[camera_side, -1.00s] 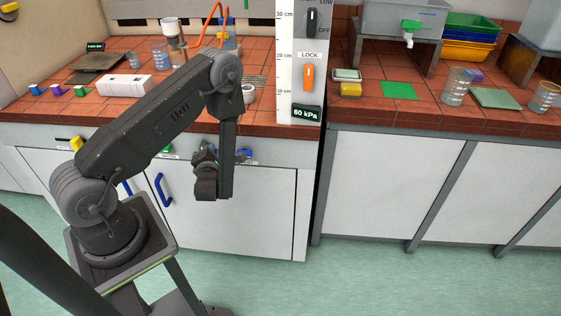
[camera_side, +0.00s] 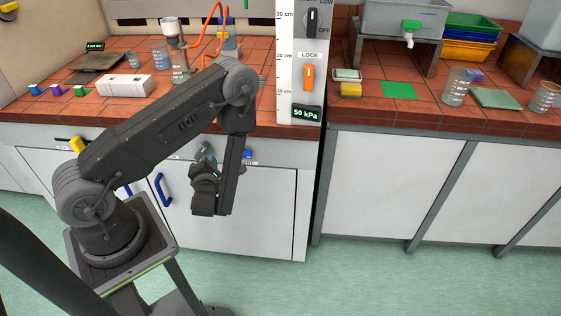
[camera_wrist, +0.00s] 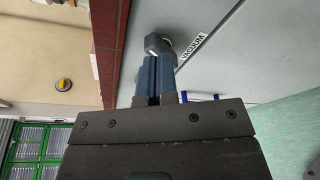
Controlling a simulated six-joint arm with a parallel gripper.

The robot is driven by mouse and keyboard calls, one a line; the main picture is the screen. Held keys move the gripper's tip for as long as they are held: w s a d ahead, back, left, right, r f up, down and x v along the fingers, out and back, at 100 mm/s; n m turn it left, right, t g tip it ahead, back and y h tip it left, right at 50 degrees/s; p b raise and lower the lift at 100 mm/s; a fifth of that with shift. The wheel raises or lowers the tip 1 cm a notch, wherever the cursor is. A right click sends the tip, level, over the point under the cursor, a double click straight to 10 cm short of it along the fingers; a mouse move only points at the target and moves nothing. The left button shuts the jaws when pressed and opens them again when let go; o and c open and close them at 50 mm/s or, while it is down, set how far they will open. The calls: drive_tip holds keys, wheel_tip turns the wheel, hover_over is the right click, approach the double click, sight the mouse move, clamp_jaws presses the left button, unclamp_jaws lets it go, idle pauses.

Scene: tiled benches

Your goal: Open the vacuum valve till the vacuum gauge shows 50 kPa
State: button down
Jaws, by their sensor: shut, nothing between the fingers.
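The vacuum gauge (camera_side: 307,114) is a dark display with green digits at the bottom of the white panel; it reads 50 kPa. In the wrist view the grey vacuum valve knob (camera_wrist: 156,43) sticks out of the bench front beside a label reading VACUUM (camera_wrist: 193,46). My gripper (camera_wrist: 156,58) has its blue fingers shut and empty, with the tips just in front of the knob. Whether they touch it I cannot tell. In the side view my wrist hangs before the bench front and the fingertips are hidden.
On the panel are an orange LOCK switch (camera_side: 308,78) and a black selector (camera_side: 312,20). A yellow knob (camera_side: 77,144) and a blue knob (camera_side: 247,153) sit on the bench front. Blue door handle (camera_side: 162,189) is below. Glassware stands on the tiled top; the floor in front is clear.

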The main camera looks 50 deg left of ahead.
sight(202, 150)
drive_tip(key=shift+s+d, duration=0.25)
drive_tip(key=shift+s, duration=0.1)
drive_tip(key=shift+w+r+x, duration=0.15)
drive_tip(key=shift+r+x, duration=0.05)
drive_tip(key=shift+x, duration=1.35)
drive_tip(key=shift+w+r+x, duration=0.15)
drive_tip(key=shift+x, duration=1.35)
drive_tip(key=shift+d, duration=0.1)
drive_tip(key=shift+w+d, duration=0.1)
